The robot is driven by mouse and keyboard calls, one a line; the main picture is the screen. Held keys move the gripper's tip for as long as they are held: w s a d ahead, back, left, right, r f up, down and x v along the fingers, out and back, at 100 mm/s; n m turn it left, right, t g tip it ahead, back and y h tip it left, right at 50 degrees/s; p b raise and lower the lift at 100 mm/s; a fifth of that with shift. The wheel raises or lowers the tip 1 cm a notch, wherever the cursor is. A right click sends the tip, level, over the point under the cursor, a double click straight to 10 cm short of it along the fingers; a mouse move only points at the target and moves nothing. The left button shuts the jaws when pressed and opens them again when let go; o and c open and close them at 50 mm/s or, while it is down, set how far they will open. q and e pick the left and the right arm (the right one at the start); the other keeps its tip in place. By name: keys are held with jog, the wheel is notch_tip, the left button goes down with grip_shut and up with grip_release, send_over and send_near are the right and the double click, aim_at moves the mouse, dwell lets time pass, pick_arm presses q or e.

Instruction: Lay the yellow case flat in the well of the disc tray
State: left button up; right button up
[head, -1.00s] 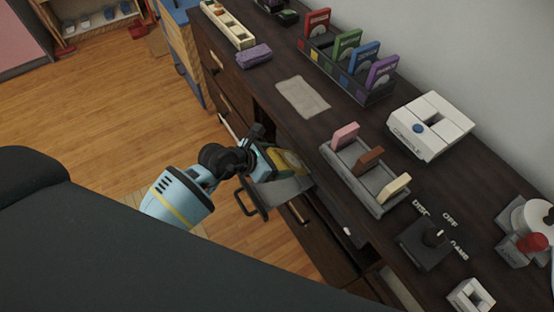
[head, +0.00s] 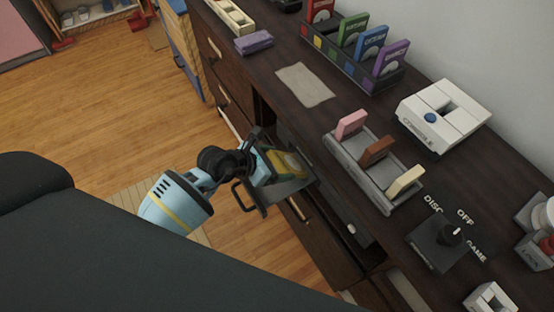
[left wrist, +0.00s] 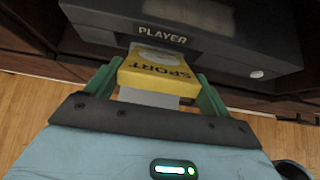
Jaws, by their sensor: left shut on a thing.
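My left gripper (left wrist: 160,85) is shut on the yellow case (left wrist: 158,70), which has SPORT printed on it upside down in the left wrist view. In the head view, my left gripper (head: 262,168) is at the cabinet front and partly covers the yellow case (head: 287,162). The grey disc tray (head: 288,188) sticks out from the cabinet beneath the case. The black player (left wrist: 190,38) is directly beyond the case in the left wrist view. The tray's well is hidden, and I cannot tell whether the case touches it. My right gripper is not in view.
On the cabinet top stand a grey rack (head: 362,178) with pink, brown and cream cartridges, a white console (head: 443,112), a black selector switch (head: 440,242) and a dark rack of coloured cases (head: 335,62). A grey mat (head: 305,85) lies bare. The wooden floor is open at left.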

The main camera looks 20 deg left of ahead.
pick_arm(q)
jog(key=shift+s+a+f+b, duration=0.15)
jog(key=shift+s+f+b, duration=0.05)
jog(key=shift+f+b, duration=0.45)
jog(key=b, duration=0.1)
jog(key=t+h+b, duration=0.1)
jog(key=shift+s+a+f+b, duration=0.25)
jog(key=shift+s+f+b, duration=0.05)
jog(key=shift+f+b, duration=0.1)
jog(key=shift+s+a+f+t+h+b, duration=0.25)
jog(key=shift+t+b, duration=0.25)
jog(key=shift+b, duration=0.95)
jog(key=o, duration=1.2)
jog(key=shift+s, duration=0.1)
jog(key=p+v, duration=0.1)
jog(key=v, duration=0.5)
jog(key=shift+s+a+r, duration=0.1)
jog(key=shift+s+a, duration=0.2)
jog(key=shift+s+a+r, duration=0.2)
jog(key=shift+s, duration=0.15)
